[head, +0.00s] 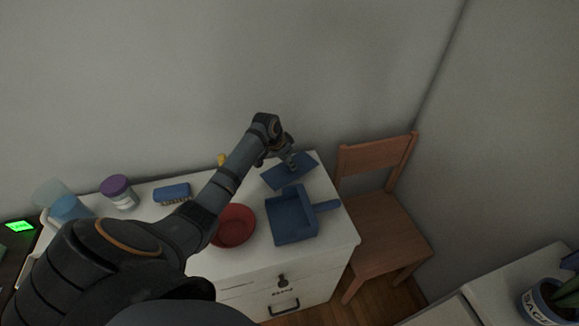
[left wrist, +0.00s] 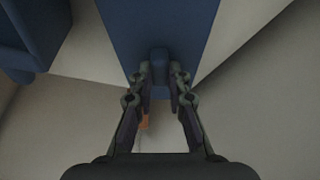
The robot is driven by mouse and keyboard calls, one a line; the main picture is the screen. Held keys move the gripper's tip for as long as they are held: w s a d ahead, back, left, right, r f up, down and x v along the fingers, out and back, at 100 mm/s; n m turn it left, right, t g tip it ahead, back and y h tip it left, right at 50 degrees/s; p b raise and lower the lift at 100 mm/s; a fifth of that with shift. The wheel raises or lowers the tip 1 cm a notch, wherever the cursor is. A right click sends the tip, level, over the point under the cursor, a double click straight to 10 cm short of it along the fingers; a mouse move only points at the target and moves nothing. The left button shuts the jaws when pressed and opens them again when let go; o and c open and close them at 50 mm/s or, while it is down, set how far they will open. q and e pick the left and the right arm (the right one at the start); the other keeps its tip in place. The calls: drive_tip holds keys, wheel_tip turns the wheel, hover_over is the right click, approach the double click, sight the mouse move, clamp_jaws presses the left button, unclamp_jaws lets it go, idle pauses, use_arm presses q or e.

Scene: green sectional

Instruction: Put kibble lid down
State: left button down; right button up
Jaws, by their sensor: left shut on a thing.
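The kibble lid, a flat blue rectangular panel (head: 281,176), is at the back right of the white cabinet top (head: 335,218). It fills the upper middle of the left wrist view (left wrist: 165,25). My left gripper (head: 292,164) is above the lid, its fingers shut on the small blue knob, which shows between the fingertips in the left wrist view (left wrist: 160,68). I cannot tell whether the lid touches the cabinet top. An open blue bin (head: 292,221) stands just in front of the lid, with a blue handle-like part at its right. My right gripper is not in view.
A red bowl (head: 234,226) is left of the bin. A blue brush (head: 172,193), a purple-lidded jar (head: 118,192) and a clear blue pitcher (head: 68,206) stand farther left. A wooden chair (head: 385,219) is right of the cabinet. The wall is close behind.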

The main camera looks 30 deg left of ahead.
use_arm(q)
wheel_tip(320, 180, down, 2)
drive_tip(key=shift+a, duration=0.1)
drive_tip(key=c, duration=1.3)
unclamp_jaws()
drive_tip(key=shift+f, duration=0.1)
drive_tip(key=shift+r, duration=0.25)
drive_tip(key=v, duration=1.2)
